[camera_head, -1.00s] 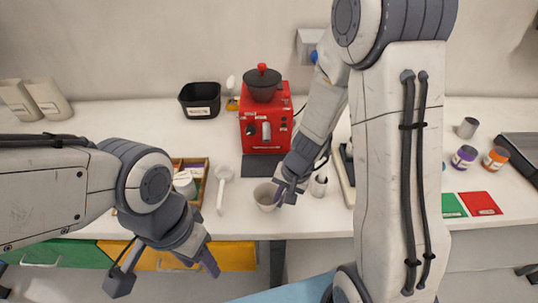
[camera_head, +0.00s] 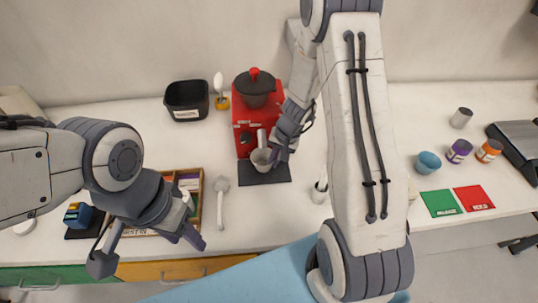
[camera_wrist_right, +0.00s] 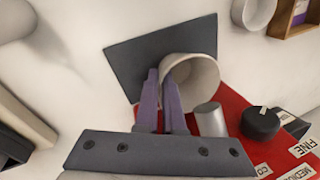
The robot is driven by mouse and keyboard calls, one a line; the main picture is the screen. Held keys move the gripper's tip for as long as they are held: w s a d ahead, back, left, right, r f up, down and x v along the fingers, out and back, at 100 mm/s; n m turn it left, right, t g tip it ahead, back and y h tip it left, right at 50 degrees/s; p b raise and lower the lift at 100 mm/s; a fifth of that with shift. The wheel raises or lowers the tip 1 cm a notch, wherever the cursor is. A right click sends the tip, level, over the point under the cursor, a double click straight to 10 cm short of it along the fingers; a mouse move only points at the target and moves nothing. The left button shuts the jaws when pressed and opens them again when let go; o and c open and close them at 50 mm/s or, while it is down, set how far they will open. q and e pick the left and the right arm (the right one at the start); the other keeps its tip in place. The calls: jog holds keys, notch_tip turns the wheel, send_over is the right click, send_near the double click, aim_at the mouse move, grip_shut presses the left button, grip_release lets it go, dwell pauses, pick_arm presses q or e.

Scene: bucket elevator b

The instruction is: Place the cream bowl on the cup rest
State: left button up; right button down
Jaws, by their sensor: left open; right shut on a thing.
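The cream bowl (camera_head: 261,161) is over the dark flat cup rest (camera_head: 272,175) at the foot of the red machine (camera_head: 246,123). My right gripper (camera_head: 279,157) is shut on the bowl's rim. In the right wrist view the purple fingers (camera_wrist_right: 166,92) pinch the wall of the bowl (camera_wrist_right: 200,78), and the dark cup rest (camera_wrist_right: 128,55) lies beneath or behind it. I cannot tell whether the bowl touches the rest. My left gripper (camera_head: 148,248) is open and empty above the table's front edge.
A dark pot (camera_head: 255,88) sits on the machine. A small cream cup (camera_head: 319,191) stands to the right, close to my right arm. A black bin (camera_head: 186,97) stands at the back left.

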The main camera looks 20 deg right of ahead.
jog(key=shift+s+f, duration=0.25)
jog(key=shift+f, duration=0.65)
jog(key=shift+s+r, duration=0.15)
jog(key=shift+r, duration=0.1)
jog(key=shift+f, duration=0.1)
jog(key=shift+f+b, duration=0.1)
jog(key=shift+b, duration=0.2)
jog(key=c, duration=1.5)
grip_release()
pick_arm(q)
jog(key=shift+s+f, duration=0.25)
jog(key=shift+f, duration=0.55)
pick_arm(e)
jog(key=o, duration=0.5)
jog(key=shift+c, duration=0.2)
pick_arm(q)
jog(key=shift+r, duration=0.1)
